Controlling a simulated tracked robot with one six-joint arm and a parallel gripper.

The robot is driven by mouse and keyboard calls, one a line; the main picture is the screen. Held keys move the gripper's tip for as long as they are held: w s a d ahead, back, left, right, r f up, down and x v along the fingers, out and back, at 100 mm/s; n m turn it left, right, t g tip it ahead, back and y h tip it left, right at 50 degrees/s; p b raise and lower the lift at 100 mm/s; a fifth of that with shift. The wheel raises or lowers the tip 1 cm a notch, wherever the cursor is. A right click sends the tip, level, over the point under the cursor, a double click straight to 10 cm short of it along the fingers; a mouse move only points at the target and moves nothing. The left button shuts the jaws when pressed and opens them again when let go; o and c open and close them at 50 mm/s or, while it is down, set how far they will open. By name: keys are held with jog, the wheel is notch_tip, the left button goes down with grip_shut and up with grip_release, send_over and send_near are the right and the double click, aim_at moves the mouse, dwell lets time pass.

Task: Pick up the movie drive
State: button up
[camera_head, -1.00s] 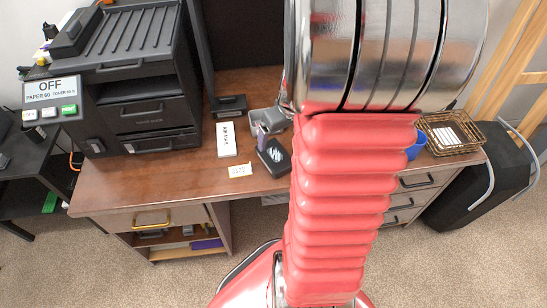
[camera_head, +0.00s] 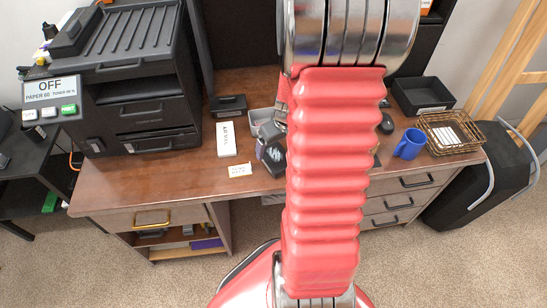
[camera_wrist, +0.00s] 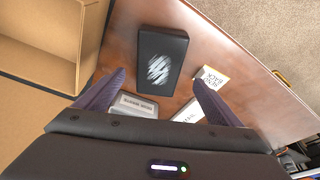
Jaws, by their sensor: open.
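A black box-shaped item with a white scribbled mark (camera_wrist: 162,58) lies flat on the brown desk, in front of my open gripper (camera_wrist: 159,80) in the wrist view. It may be the movie drive, but I can read no name on it. The fingers are apart, one on each side of its near end, and seem empty. I cannot tell the height above it. In the head view the black item (camera_head: 273,157) is partly hidden by my gripper and arm. A grey item with a white label (camera_wrist: 135,104) lies nearer the wrist.
A sticky note (camera_wrist: 211,77) and a white labelled item (camera_wrist: 188,111) lie to the right. A tan open box (camera_wrist: 78,45) stands left in the wrist view. The printer (camera_head: 140,100), a blue mug (camera_head: 409,144) and a wire basket (camera_head: 450,132) are also on the desk.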

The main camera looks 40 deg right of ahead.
aim_at(274, 153)
jog(key=shift+x, duration=2.6)
jog(key=shift+s+d, duration=0.1)
jog(key=shift+c, duration=0.4)
jog(key=c, duration=2)
jog(key=shift+r, duration=0.15)
notch_tip(274, 153, up, 10)
jog(key=shift+s, duration=0.1)
